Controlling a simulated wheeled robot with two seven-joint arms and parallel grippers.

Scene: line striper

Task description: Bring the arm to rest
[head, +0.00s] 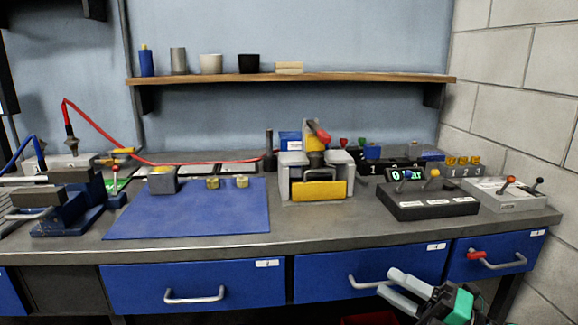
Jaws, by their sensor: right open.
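My right gripper (388,282) is at the lower right, in front of the drawers and below the bench's front edge. Its two pale grey fingers point left and stand apart, with nothing visible between them. The fingertips are close in the picture to the handle of a blue drawer (325,277); I cannot tell whether they touch it. My left gripper is not in view.
The grey bench (340,238) carries a blue mat (190,222), a blue vise (68,213), a grey-and-yellow machine (317,185) and a black control box (430,204). A red-handled drawer (525,245) is at right. A wooden shelf (350,77) spans the wall.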

